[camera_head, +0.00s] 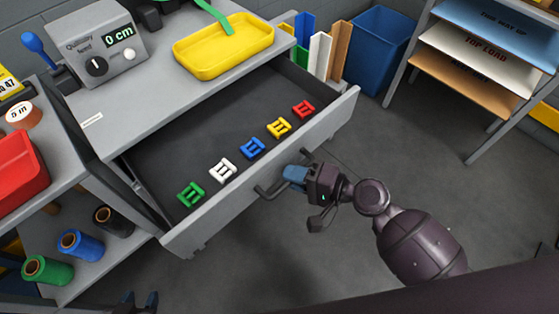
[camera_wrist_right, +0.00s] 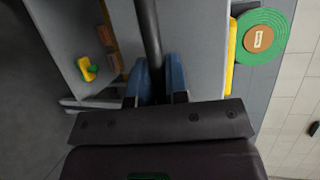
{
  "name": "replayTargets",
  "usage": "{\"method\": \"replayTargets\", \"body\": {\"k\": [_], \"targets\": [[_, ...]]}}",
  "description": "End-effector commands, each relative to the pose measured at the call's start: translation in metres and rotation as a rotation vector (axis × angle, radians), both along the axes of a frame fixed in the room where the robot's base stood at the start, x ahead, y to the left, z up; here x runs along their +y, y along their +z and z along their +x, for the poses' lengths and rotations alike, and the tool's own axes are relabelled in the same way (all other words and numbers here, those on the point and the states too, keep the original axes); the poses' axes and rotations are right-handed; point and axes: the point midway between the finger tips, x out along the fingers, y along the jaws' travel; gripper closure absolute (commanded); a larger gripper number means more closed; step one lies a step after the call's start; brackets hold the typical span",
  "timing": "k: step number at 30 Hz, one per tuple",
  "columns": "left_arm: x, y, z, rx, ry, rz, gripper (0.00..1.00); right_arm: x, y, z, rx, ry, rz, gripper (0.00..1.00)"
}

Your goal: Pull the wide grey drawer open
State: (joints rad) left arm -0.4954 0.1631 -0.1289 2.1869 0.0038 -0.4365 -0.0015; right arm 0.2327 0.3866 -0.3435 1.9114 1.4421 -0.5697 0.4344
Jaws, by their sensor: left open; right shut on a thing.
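The wide grey drawer (camera_head: 215,218) is pulled out from under the grey bench top, and its dark floor shows. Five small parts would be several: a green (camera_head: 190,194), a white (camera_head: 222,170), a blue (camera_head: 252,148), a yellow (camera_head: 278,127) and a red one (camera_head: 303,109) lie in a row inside. My right gripper (camera_head: 294,177) is shut on the dark bar handle (camera_head: 267,191) at the drawer front. In the right wrist view the handle bar (camera_wrist_right: 149,35) runs between the blue fingers (camera_wrist_right: 157,82). My left gripper (camera_head: 140,301) is open, low at the bottom edge, away from the drawer.
A yellow tray (camera_head: 225,50) and a grey box with a "0 cm" display (camera_head: 105,50) stand on the bench. Spools (camera_head: 78,245) sit on a shelf at left. A blue bin (camera_head: 376,48) and a rack (camera_head: 480,50) stand at right. The floor before the drawer is clear.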

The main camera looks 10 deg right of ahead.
Motion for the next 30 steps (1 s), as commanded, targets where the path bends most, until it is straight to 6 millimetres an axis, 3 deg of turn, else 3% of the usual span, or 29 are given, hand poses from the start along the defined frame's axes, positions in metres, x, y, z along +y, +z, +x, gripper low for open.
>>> {"method": "replayTargets", "body": {"k": [6,18,19,23,30], "targets": [[-0.0007,0.0009,0.0039,-0.007,-0.002,-0.001,0.57,-0.0090,-0.0002,-0.0120,0.000,0.000,0.000,1.00],[0.0002,-0.0006,0.0003,0.001,0.000,0.000,0.57,-0.0102,0.0003,-0.0133,-0.001,-0.001,0.001,1.00],[0.0003,-0.0008,0.0000,0.002,0.000,0.000,0.57,-0.0103,0.0003,-0.0132,-0.001,-0.001,0.000,0.84],[0.0004,-0.0016,-0.0010,0.004,0.000,0.000,0.57,-0.0101,0.0003,-0.0133,-0.001,-0.001,0.001,0.64],[0.0005,-0.0021,-0.0015,0.006,0.000,0.001,0.57,-0.0099,0.0002,-0.0133,-0.001,-0.001,0.001,0.61]]}}
